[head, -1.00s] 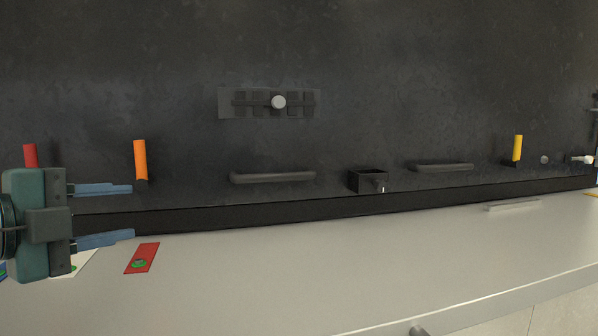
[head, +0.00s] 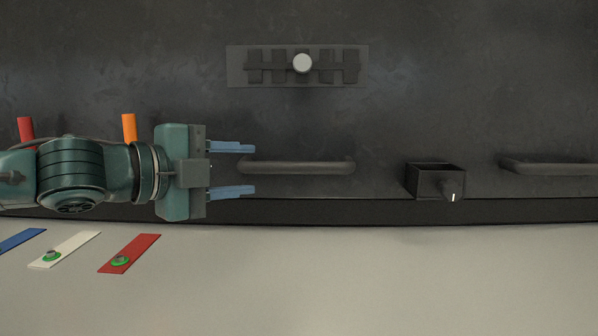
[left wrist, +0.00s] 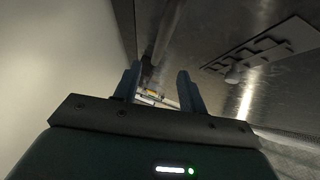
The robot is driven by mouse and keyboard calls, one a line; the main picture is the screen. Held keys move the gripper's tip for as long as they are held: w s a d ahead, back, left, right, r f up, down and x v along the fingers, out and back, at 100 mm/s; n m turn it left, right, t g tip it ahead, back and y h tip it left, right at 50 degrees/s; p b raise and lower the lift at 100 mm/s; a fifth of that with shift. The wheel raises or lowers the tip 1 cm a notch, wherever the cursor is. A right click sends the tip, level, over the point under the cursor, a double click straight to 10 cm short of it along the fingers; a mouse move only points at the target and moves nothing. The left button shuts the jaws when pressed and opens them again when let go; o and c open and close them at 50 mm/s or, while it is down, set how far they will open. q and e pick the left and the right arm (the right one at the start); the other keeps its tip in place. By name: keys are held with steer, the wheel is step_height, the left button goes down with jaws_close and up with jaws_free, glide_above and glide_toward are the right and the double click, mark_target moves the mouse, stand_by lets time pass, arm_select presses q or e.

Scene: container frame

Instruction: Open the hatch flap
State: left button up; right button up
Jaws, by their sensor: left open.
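A dark bar handle (head: 298,167) runs level along the lower part of the dark wall panel (head: 450,80); I take it to be the hatch flap's handle, but the flap's edges cannot be made out. My left gripper (head: 254,168) is open and empty, pointing right at the handle's left end. In the head view that end appears between the fingertips; whether it lies between them in depth I cannot tell. In the left wrist view the open fingers (left wrist: 158,88) point along a dark bar (left wrist: 158,50), probably the handle. My right gripper is out of view.
A slotted plate with a round white knob (head: 302,63) is above the handle. A small dark box (head: 436,178) and a second bar handle (head: 548,166) are to the right. Red (head: 26,130) and orange (head: 129,128) cylinders stand behind my arm. The pale counter (head: 350,280) is mostly clear.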

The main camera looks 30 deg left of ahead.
mark_target(287, 164)
arm_select(q)
steer(key=p+x, duration=0.2)
steer(key=x, duration=0.5)
steer(key=shift+w+d+r, duration=0.1)
steer(key=shift+w+d, duration=0.05)
steer(key=shift+w, duration=0.2)
steer(key=shift+w+p, duration=0.35)
steer(key=shift+p, duration=0.1)
steer(key=shift+w+p, duration=0.3)
steer(key=shift+p, duration=0.15)
steer(key=shift+w+p, duration=0.5)
steer(key=shift+p, duration=0.3)
steer(key=shift+w+d+f+p, duration=0.3)
steer(key=shift+w+p, duration=0.15)
steer(key=shift+p, duration=0.25)
steer(key=shift+w+f, duration=0.1)
steer(key=shift+w, duration=0.05)
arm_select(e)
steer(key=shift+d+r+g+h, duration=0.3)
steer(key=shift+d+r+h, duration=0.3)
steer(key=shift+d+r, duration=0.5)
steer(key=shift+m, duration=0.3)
